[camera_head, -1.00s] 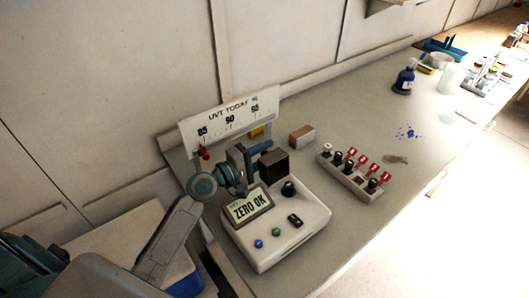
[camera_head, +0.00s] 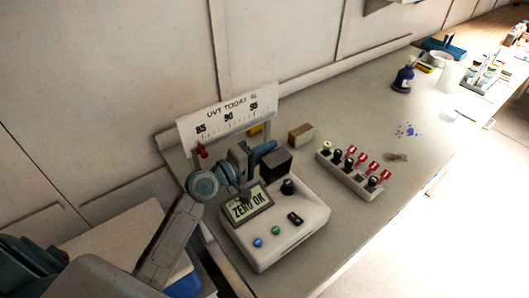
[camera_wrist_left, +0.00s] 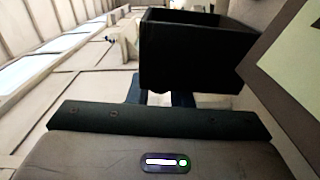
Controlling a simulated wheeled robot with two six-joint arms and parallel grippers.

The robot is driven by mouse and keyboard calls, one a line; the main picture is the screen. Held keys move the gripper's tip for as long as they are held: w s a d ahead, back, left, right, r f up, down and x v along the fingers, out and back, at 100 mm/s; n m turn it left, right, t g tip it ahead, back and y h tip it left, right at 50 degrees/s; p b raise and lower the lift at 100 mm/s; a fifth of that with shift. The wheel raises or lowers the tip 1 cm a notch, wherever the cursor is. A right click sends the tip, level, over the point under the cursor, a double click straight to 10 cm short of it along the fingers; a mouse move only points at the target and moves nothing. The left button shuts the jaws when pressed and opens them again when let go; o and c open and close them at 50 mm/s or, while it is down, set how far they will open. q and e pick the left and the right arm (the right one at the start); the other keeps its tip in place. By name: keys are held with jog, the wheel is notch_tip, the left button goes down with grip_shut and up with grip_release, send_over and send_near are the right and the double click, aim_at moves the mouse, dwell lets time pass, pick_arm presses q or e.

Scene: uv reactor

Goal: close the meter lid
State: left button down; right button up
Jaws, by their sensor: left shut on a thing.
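The meter (camera_head: 290,218) is a white box with a tilted display reading "ZERO OK", a black knob, and blue, green and black controls. A dark box-shaped lid (camera_head: 277,165) stands at the meter's rear, behind the display. My left gripper (camera_head: 262,150) is at the lid's left rear side, shut on it. The wrist view shows the dark hollow lid (camera_wrist_left: 190,52) just beyond the jaws of my left gripper (camera_wrist_left: 160,96). The exact contact is hidden there. My right gripper is not in view.
A "UVT TODAY" scale board (camera_head: 228,112) stands behind the meter. A small brown block (camera_head: 301,134) and a rack of red and black pieces (camera_head: 350,172) are to the right. A blue bottle (camera_head: 404,76) stands farther back. The bench front right of the meter is clear.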

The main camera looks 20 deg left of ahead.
aim_at(273, 153)
pick_arm(q)
jog(key=shift+s+d+r+m+b, duration=0.25)
jog(key=shift+d+m+b, duration=0.1)
jog(key=shift+m, duration=0.3)
jog(key=shift+s+d+r+m+b, duration=0.25)
jog(key=shift+d+m, duration=0.15)
jog(key=shift+m, duration=0.3)
jog(key=shift+s+d+r+m+b, duration=0.2)
jog(key=shift+d+m+b, duration=0.15)
jog(key=shift+m, duration=0.3)
jog(key=c, duration=1.4)
grip_release()
jog(key=shift+d, duration=0.1)
jog(key=shift+s+a, duration=0.25)
jog(key=shift+s, duration=0.05)
jog(key=b+v, duration=0.1)
jog(key=v, duration=0.7)
jog(key=shift+v, duration=1)
